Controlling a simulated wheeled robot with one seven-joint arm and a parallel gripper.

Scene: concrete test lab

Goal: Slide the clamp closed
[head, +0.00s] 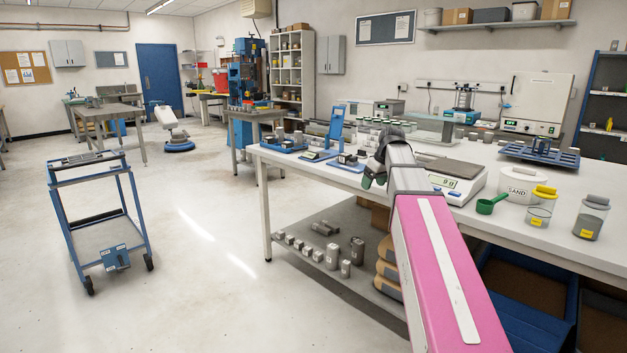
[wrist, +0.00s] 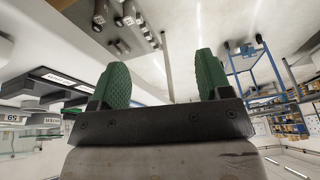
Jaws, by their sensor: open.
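My gripper (head: 373,180) is at the front edge of the long white table, just right of the blue fixtures in the head view. Its two green fingertips are apart and empty in the wrist view (wrist: 162,85). A blue fixture with a tall upright plate (head: 335,128) stands on the table left of the gripper. A low dark block on a blue base (head: 348,161) sits beside it, closest to the gripper. I cannot tell for sure which of these is the clamp, or how far its jaw is open. Labelled dark fixtures (wrist: 68,80) show at the left of the wrist view, apart from the fingers.
A blue tray of grey blocks (head: 284,146) is at the table's left end. A blue cart (head: 100,215) stands left; floor between is free.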

